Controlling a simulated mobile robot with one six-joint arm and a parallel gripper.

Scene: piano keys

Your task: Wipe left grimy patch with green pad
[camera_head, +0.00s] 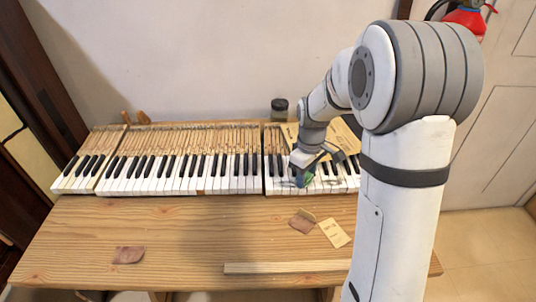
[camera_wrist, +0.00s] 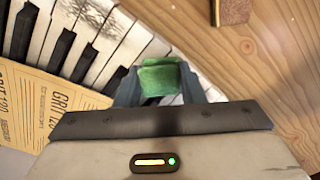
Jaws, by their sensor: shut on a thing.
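My gripper (camera_wrist: 160,88) is shut on a green pad (camera_wrist: 160,76), which sticks out between the fingertips. In the head view the gripper (camera_head: 303,172) is low over the white keys of the right-hand keyboard section, with the green pad (camera_head: 304,180) at its tip. I cannot tell whether the pad touches the keys. A dark, scribbled grimy patch (camera_wrist: 88,13) marks white keys at the upper left of the wrist view, apart from the pad.
Printed grit sheets (camera_wrist: 45,112) lie behind the keys. A dark jar (camera_head: 279,110) stands behind the keyboard. Sandpaper pieces (camera_head: 301,222), a card (camera_head: 334,233) and a wooden strip (camera_head: 285,267) lie on the table (camera_head: 190,250). The front of the table is mostly clear.

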